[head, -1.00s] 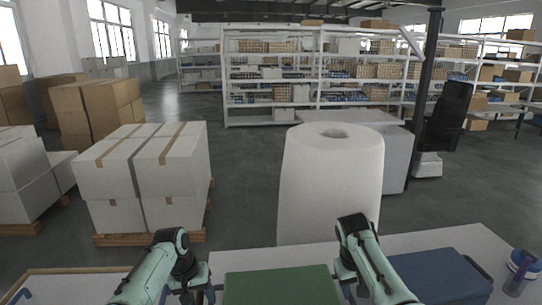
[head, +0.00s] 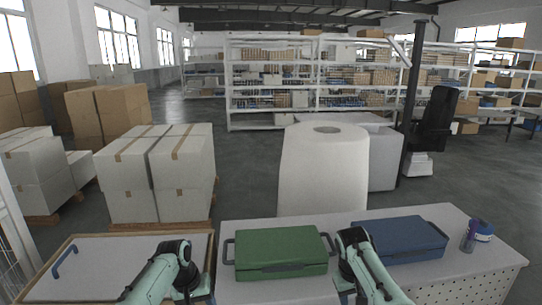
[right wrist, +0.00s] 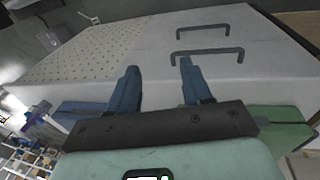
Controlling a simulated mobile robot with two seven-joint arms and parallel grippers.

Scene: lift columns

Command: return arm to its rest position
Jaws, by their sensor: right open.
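My right arm (head: 362,262) reaches down over the bench front, between the green case and the blue case in the head view. In the right wrist view my right gripper (right wrist: 157,82) is open, its two blue fingers well apart with nothing between them. My left arm (head: 163,270) is bent at the lower left in the head view, over the wooden-edged table. Its fingers cannot be made out there; a dark wrist part shows beside the forearm.
The green case (head: 281,253) and blue case (head: 405,240) lie on the white bench (head: 465,270). A purple-blue bottle (head: 470,236) stands at right. Dark handles (right wrist: 207,56) show on the bench front. A large white roll (head: 322,180) stands behind the bench.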

